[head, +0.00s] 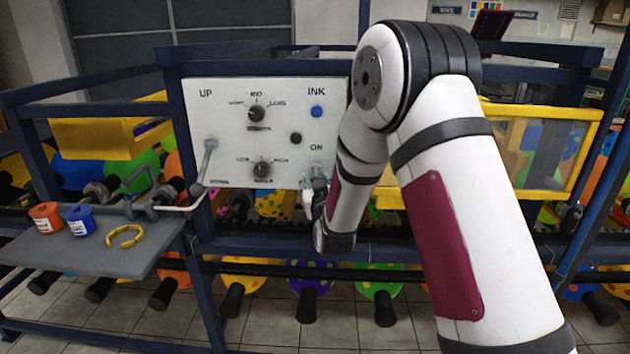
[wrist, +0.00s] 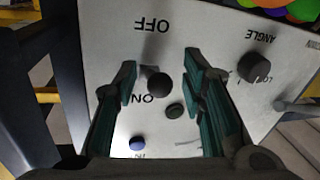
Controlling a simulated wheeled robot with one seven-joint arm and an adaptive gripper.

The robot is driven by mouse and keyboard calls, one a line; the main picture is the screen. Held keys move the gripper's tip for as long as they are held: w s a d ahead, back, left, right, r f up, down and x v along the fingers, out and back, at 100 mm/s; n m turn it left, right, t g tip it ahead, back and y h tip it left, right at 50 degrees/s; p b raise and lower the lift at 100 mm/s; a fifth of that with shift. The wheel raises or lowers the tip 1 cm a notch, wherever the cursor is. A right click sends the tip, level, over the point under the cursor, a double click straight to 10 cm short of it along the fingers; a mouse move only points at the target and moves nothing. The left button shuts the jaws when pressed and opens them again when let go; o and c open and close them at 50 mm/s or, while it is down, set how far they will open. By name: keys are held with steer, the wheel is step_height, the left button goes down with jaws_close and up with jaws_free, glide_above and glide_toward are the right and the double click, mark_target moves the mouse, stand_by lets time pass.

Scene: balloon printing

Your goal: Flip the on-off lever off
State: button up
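The on-off lever (wrist: 159,86) shows in the wrist view as a dark round knob on a short light stem. Its knob appears beside the ON lettering; the OFF lettering is on the other side, and both read upside down. My gripper (wrist: 160,84) is open, with one teal-padded finger on each side of the knob and visible gaps to both. In the head view my gripper (head: 312,192) is at the lower right of the white control panel (head: 225,130), below the ON label, and my arm hides the OFF label and most of the lever.
The panel also carries a blue button (head: 317,112), a black button (head: 296,138), two dials and a bent metal UP lever (head: 208,160) at left. A grey shelf (head: 60,255) holds an orange pot, a blue pot and a yellow ring. Blue rails surround the panel.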

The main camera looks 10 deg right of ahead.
jaws_close()
steer(key=shift+w+f+b, duration=0.15)
steer(key=shift+f+b, duration=0.1)
steer(key=shift+b, duration=0.15)
steer(key=shift+f+t+b, duration=0.2)
steer(key=shift+t+b, duration=0.5)
steer(key=shift+t, duration=0.1)
steer(key=shift+a+r+n, duration=0.1)
steer(key=shift+n, duration=0.2)
jaws_free()
